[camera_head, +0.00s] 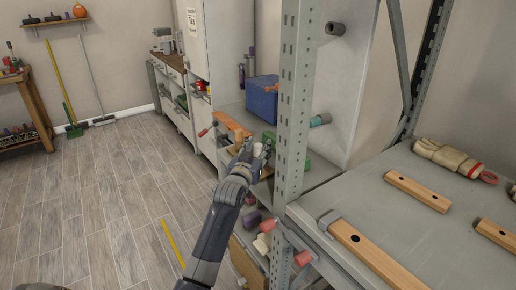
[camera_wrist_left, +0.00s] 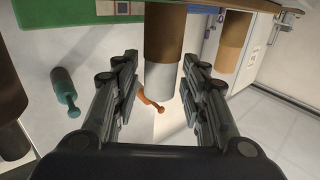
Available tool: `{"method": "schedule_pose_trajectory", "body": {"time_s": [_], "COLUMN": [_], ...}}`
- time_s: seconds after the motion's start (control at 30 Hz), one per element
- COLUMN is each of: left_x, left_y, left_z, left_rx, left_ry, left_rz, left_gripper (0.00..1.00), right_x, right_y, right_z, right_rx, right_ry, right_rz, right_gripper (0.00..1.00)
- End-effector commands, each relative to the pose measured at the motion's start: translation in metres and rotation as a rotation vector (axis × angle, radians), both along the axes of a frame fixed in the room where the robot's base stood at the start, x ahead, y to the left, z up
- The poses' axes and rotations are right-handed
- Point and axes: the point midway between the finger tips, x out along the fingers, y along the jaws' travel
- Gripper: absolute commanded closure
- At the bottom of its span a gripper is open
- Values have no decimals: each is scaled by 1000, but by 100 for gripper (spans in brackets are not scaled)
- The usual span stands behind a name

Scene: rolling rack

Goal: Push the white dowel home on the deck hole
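My left gripper (camera_head: 252,158) reaches out to the lower deck (camera_head: 312,172) of the metal rack. A small white piece (camera_head: 257,149), seemingly the white dowel, shows between its fingers. In the left wrist view the gripper (camera_wrist_left: 160,85) is open, with one finger on each side of a cylinder. The cylinder's lower part is white (camera_wrist_left: 161,88) and its upper part is brown (camera_wrist_left: 165,35). Narrow gaps show beside it, and I see no clear finger contact. The deck hole is hidden, so I cannot tell how the dowel sits in it.
A grey rack post (camera_head: 292,100) stands just right of my left gripper. A blue box (camera_head: 262,101) and an orange-brown piece (camera_head: 232,125) are behind it. The upper shelf (camera_head: 385,212) at right holds wooden bars and a glove (camera_head: 445,156). The floor at left is mostly clear.

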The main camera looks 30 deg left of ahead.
Motion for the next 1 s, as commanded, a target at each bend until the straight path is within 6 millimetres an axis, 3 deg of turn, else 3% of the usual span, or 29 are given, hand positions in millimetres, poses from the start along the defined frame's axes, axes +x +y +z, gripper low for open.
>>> {"method": "schedule_pose_trajectory", "body": {"time_s": [0.47, 1.0], "left_x": [-2, -86], "left_y": [-1, -23], "left_z": [-3, -2], "left_rx": [-1, 0], "left_ry": [1, 1], "left_rz": [0, 0], "left_gripper": [57, 57], "right_x": [6, 4], "right_y": [-3, -3], "right_z": [-10, -24], "right_rx": [-3, -3], "right_ry": [-9, -6], "right_rz": [2, 1], "right_gripper": [40, 40]}}
